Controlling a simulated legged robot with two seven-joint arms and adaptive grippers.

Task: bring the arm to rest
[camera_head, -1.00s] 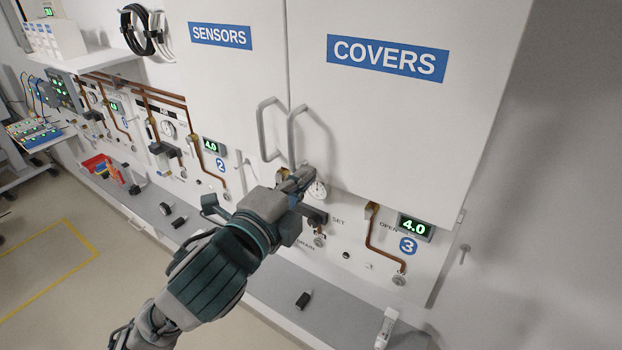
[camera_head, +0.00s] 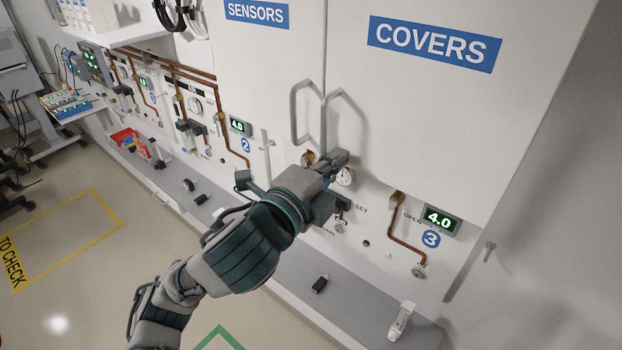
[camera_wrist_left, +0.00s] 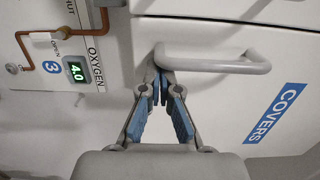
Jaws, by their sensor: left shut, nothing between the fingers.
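My left gripper (camera_head: 338,158) is raised in front of the wall panel, just below the two cabinet door handles. In the left wrist view the left gripper (camera_wrist_left: 163,92) has its fingertips together with nothing between them. The grey handle of the COVERS door (camera_wrist_left: 210,63) lies just beyond the fingertips there; I cannot tell whether they touch. In the head view the COVERS door handle (camera_head: 345,100) stands above the gripper. My left arm comes up from the bottom left. My right gripper is not in view.
The COVERS door (camera_head: 450,110) and SENSORS door (camera_head: 270,60) look shut. Station 3 has a display reading 4.0 (camera_head: 438,220). The grey ledge (camera_head: 350,315) below holds a black block (camera_head: 319,284) and a white tube (camera_head: 402,318). A red tray (camera_head: 128,140) sits farther left.

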